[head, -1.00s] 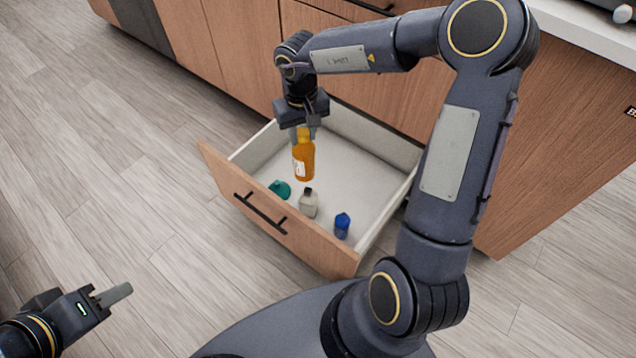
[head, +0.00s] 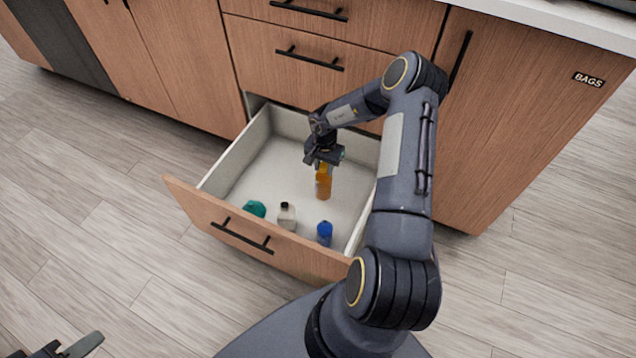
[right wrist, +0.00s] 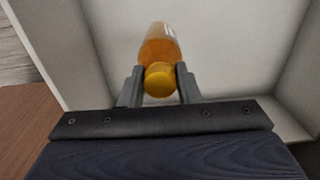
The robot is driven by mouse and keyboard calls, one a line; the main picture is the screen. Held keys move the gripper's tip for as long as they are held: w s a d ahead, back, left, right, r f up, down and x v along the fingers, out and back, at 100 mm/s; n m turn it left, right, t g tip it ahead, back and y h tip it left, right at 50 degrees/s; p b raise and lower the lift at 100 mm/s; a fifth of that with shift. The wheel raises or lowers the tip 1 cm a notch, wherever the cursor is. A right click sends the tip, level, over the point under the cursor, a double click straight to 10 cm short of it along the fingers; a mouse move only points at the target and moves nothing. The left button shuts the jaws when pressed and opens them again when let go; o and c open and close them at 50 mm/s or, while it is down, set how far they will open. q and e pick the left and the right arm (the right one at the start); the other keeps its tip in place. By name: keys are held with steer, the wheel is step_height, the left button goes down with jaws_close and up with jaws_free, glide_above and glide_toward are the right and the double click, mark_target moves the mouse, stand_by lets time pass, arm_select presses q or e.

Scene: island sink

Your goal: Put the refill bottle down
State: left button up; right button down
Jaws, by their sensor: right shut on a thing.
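The refill bottle (head: 324,187) is orange with a yellow cap and a pale label. It hangs upright in or over the open drawer (head: 222,181), right of the drawer's middle. My right gripper (head: 323,163) is shut on its cap from above. In the right wrist view the yellow cap (right wrist: 160,80) sits between the two fingers, with the orange body beyond it. I cannot tell whether the bottle's base touches the drawer floor. My left gripper (head: 78,347) shows only partly at the bottom left corner; its jaw state is unclear.
A green bottle (head: 255,209), a pale bottle with a dark cap (head: 287,216) and a blue bottle (head: 324,233) stand along the drawer's front. The drawer floor behind and left of the refill bottle is clear. A cupboard door marked BAGS (head: 530,110) is at the right.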

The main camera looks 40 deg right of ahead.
mark_target(323, 177)
step_height(323, 177, down, 6)
steer(key=shift+r+b, duration=0.15)
steer(key=shift+b, duration=0.85)
steer(key=c, duration=1.1)
jaws_free()
steer(key=shift+o, duration=0.2)
